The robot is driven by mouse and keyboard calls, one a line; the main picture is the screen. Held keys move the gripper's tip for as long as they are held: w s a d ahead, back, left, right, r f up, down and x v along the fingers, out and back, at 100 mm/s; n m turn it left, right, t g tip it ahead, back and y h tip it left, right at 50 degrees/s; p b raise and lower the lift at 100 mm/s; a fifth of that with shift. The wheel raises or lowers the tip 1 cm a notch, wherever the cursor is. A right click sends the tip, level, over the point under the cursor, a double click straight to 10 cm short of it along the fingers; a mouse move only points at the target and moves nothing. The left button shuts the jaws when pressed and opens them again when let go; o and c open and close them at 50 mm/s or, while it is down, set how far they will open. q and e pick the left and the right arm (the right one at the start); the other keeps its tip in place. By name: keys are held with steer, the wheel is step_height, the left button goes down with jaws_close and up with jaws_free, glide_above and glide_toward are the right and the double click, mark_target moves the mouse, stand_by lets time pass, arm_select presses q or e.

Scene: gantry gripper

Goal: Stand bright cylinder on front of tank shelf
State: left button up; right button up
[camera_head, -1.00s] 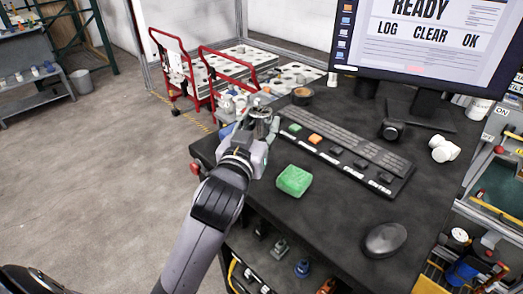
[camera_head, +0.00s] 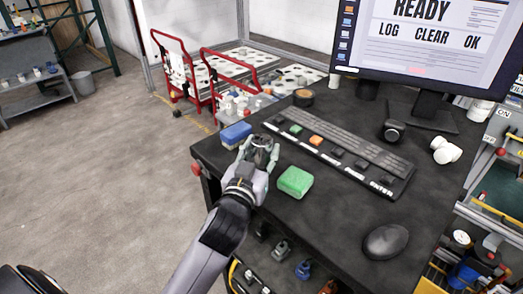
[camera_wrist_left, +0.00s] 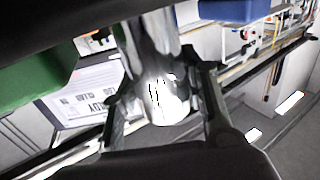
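My left gripper (camera_head: 260,152) is over the near left part of the dark desk (camera_head: 330,225), between a blue block and a green block. A shiny metallic cylinder (camera_wrist_left: 165,98) sits between its two fingers (camera_wrist_left: 163,110) in the left wrist view, its bright rounded end showing. In the head view the cylinder is small and partly covered by the fingers. It appears held; finger contact is hard to see. I cannot tell which surface is the tank shelf. My right gripper is not in view.
The green block (camera_head: 295,181) is right of the gripper, the blue block (camera_head: 236,133) behind it. A keyboard (camera_head: 345,155), mouse (camera_head: 385,241) and monitor (camera_head: 430,40) are on the desk. Small items lie on a shelf below. Open floor (camera_head: 90,190) is left.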

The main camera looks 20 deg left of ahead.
arm_select(q)
steer(key=o, duration=0.5)
steer(key=shift+c, duration=0.2)
steer(key=shift+r, duration=0.15)
